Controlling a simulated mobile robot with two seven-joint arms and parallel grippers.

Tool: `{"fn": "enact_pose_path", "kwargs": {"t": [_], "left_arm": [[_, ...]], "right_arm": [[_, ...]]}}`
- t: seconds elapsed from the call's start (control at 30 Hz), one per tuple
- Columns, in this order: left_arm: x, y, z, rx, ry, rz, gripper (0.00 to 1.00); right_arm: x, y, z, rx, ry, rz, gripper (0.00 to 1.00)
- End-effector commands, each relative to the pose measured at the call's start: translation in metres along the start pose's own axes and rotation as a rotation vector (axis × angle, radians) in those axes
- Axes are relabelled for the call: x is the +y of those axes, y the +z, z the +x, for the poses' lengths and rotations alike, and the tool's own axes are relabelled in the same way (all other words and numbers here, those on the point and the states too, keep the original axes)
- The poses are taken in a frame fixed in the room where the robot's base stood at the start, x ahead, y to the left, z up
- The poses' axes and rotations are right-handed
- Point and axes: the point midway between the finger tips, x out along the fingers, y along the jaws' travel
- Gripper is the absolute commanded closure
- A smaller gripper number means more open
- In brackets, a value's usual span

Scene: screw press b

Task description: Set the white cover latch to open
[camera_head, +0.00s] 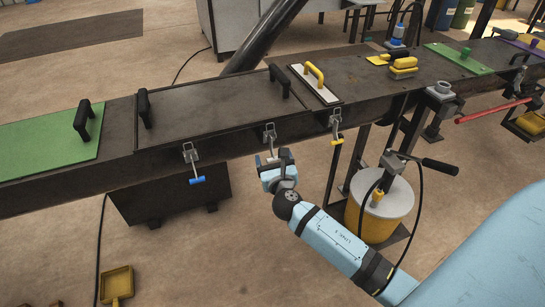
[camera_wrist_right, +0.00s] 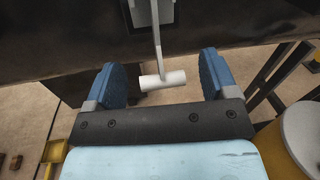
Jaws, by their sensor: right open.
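The white cover latch (camera_head: 269,134) is on the front side of the long dark beam, below the dark cover plate (camera_head: 215,98). Its rod hangs down and ends in a white crossbar handle (camera_wrist_right: 163,80), seen close up in the right wrist view. My right gripper (camera_head: 272,161) is open around this handle in the picture. One blue finger (camera_wrist_right: 112,84) is left of the crossbar and the other (camera_wrist_right: 209,73) is right of it, with gaps on both sides. In the head view the gripper partly hides the handle. My left gripper is not in view.
A blue-handled latch (camera_head: 195,180) hangs to the left and a yellow-handled latch (camera_head: 337,141) to the right on the same beam. A yellow bucket with a grey lid (camera_head: 393,197) and pump stands right of my forearm. A dark box (camera_head: 190,199) is below the beam.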

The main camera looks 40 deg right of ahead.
Motion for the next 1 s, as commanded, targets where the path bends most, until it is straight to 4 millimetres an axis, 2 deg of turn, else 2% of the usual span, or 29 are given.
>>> {"fn": "enact_pose_path", "kwargs": {"t": [0.17,0.43,0.47,0.7,1.0], "left_arm": [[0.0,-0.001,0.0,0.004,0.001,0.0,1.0],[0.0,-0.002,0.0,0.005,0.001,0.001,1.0],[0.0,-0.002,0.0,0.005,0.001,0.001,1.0],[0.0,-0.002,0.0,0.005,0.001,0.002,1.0],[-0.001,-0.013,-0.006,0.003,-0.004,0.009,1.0]], "right_arm": [[0.0,0.0,0.012,0.001,0.0,0.001,0.21],[0.0,0.0,0.013,0.0,0.0,0.001,0.21],[0.0,0.0,0.013,0.001,0.0,0.001,0.25],[0.0,0.0,0.013,0.001,0.001,0.002,0.8],[0.002,0.005,0.017,0.021,0.004,-0.002,0.82]]}}
